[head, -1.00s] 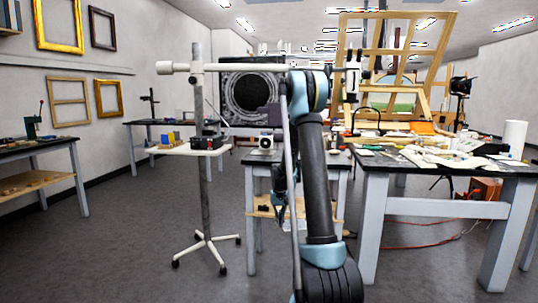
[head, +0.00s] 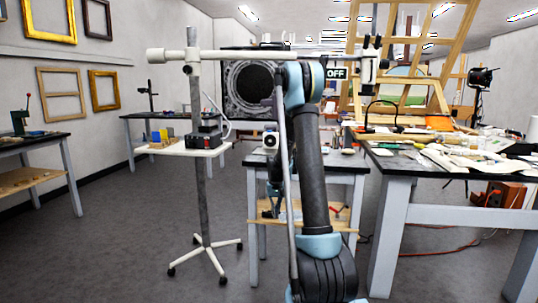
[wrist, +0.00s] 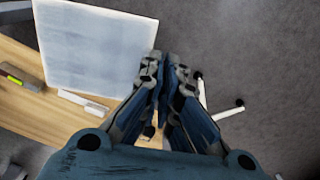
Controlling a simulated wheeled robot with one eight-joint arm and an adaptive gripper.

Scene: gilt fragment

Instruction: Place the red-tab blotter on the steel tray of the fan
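A pale, bluish-white flat sheet, apparently the blotter (wrist: 95,50), fills the upper left of the wrist view. In the head view my gripper (head: 277,190) is low in front of the small table, partly behind my arm. A small white device with a dark round front, perhaps the fan (head: 270,140), stands on that table. I cannot make out its steel tray.
The small table (head: 345,168) has a wooden lower shelf (wrist: 20,115) with small items on it. A wheeled stand (head: 204,205) is close on the left. A cluttered workbench (head: 450,187) stands at right. Open floor (head: 120,240) lies at left.

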